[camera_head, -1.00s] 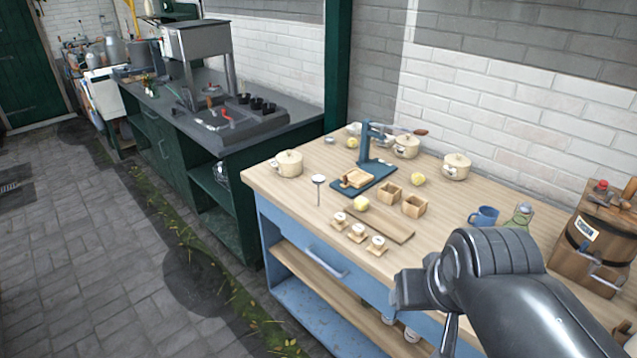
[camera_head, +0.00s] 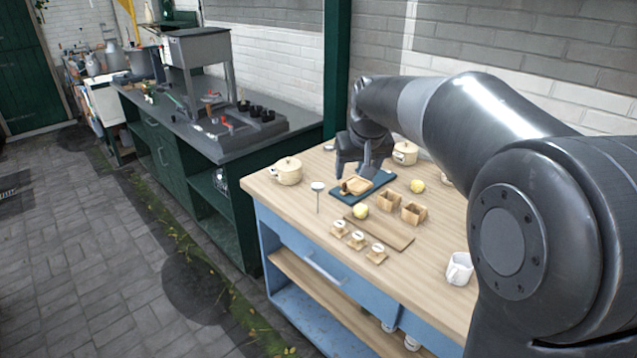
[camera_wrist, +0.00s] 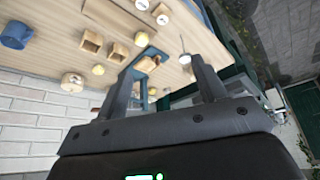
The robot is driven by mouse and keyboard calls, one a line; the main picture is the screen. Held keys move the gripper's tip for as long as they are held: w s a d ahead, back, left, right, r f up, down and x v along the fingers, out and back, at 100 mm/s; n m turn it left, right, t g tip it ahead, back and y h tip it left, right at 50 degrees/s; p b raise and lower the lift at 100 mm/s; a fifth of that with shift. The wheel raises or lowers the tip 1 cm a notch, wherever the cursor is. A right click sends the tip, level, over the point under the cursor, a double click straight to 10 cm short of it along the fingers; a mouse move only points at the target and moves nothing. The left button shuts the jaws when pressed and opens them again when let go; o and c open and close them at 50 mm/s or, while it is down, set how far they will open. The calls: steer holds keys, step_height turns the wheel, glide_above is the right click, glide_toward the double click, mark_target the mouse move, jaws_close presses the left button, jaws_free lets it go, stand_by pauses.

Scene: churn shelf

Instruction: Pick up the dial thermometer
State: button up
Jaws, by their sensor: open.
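The dial thermometer (camera_head: 318,186) has a round pale dial on a thin stem. It stands upright at the front left of the wooden tabletop, dial up, in the head view. In the wrist view its dial (camera_wrist: 184,58) shows between the finger lines, nearer the right finger and beyond the tips. My gripper (camera_head: 355,172) is open and empty, above the blue stand, behind and to the right of the thermometer. Its two spread fingers also show in the wrist view (camera_wrist: 162,76). Nothing is between them.
A cream lidded pot (camera_head: 288,171) stands left of the thermometer. The blue stand (camera_head: 378,180), a yellow ball (camera_head: 361,211), wooden boxes (camera_head: 413,213), a board (camera_head: 385,232) and small wooden pieces (camera_head: 357,240) lie to its right. A white mug (camera_head: 459,268) stands near the front edge.

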steer(key=w+a+f+n, duration=0.1)
steer(key=w+a+f, duration=0.4)
steer(key=w, duration=0.4)
steer(key=w+a+f, duration=0.3)
steer(key=w+f, duration=0.5)
steer(key=w, duration=0.2)
steer(key=shift+g+y, duration=0.3)
steer(key=shift+y, duration=0.1)
steer(key=x, duration=1)
steer(key=shift+w+a+f, duration=0.1)
steer(key=shift+f, duration=0.1)
steer(key=c, duration=1.1)
